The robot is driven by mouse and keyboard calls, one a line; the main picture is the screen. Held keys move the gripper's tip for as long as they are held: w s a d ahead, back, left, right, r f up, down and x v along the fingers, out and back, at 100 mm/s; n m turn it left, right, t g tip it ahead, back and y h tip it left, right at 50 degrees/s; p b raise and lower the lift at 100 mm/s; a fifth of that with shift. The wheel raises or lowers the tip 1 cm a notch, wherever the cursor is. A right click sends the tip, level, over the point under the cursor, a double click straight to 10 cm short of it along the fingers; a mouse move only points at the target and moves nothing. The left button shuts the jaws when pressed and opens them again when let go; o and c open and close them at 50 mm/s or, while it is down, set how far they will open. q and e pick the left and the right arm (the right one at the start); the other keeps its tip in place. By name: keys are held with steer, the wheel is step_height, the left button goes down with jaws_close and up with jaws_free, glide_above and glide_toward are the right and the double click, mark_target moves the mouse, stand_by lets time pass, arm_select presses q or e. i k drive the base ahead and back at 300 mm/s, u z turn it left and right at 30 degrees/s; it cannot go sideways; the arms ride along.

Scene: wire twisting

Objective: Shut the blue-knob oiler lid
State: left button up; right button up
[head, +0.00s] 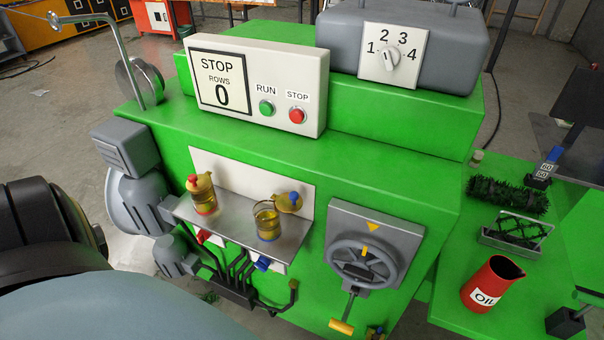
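The blue-knob oiler (267,224) is a clear cup with yellow oil on a metal shelf at the machine's front. Its rim shows open. Its yellow lid (287,204) with a blue knob (294,197) is swung aside to the right of the cup, off the rim. To its left stands the red-knob oiler (205,202), whose yellow lid (204,184) appears over the cup's top. Neither gripper shows in the head view.
A blue-handled valve (262,264) and a red-handled one (204,236) sit below the shelf. A grey handwheel (364,261) is to the right. A control panel (255,85) stands above. A red oil can (490,284) stands on the green side table (455,262).

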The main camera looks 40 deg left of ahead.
mark_target(289, 202)
steer(key=i, duration=0.15)
steer(key=u, duration=1.2)
